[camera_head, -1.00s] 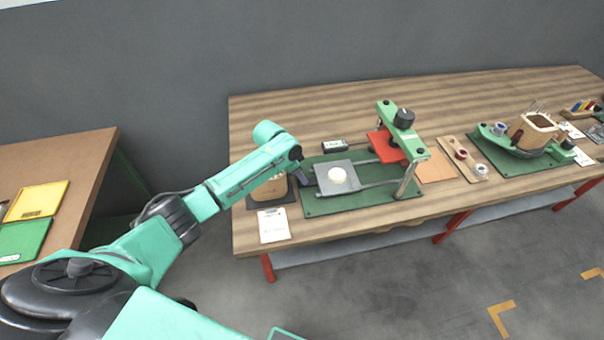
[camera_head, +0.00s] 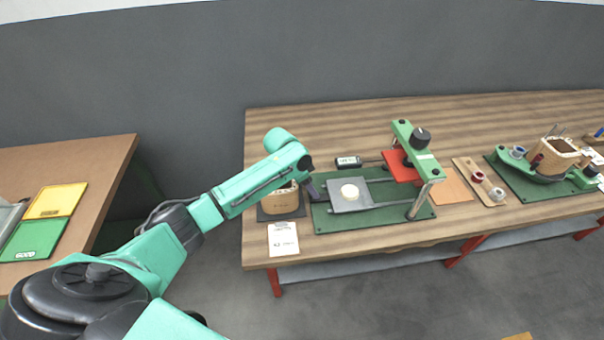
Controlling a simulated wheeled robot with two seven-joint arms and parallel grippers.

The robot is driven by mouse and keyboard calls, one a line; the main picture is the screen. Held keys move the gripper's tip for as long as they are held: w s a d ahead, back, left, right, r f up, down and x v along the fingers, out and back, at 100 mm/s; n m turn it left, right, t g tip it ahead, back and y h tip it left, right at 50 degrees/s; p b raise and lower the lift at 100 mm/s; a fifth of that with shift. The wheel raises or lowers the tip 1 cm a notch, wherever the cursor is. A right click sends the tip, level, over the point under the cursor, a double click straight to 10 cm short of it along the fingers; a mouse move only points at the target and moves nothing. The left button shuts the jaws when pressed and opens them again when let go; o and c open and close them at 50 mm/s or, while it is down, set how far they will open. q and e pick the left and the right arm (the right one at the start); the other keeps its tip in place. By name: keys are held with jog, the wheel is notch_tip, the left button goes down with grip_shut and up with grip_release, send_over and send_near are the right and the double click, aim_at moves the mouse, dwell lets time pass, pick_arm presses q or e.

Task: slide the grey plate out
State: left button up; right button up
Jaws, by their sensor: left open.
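The grey plate (camera_head: 340,206) lies on rails over a green base mat (camera_head: 328,222), to the left of a press with a green beam (camera_head: 412,142) and a red block (camera_head: 399,167). A round white piece (camera_head: 349,191) sits on the plate. My left gripper (camera_head: 314,192) is open at the plate's left edge, pointing down; whether it touches the plate I cannot tell. My right gripper is not in view.
A tan coil (camera_head: 281,202) on a dark pad stands just left of the gripper, partly behind my arm. A paper card (camera_head: 283,238) lies in front. A small black meter (camera_head: 348,162) sits behind the plate.

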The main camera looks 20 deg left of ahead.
pick_arm(q)
jog(key=b+v, duration=0.1)
jog(key=v, duration=1.1)
jog(key=shift+s, duration=0.15)
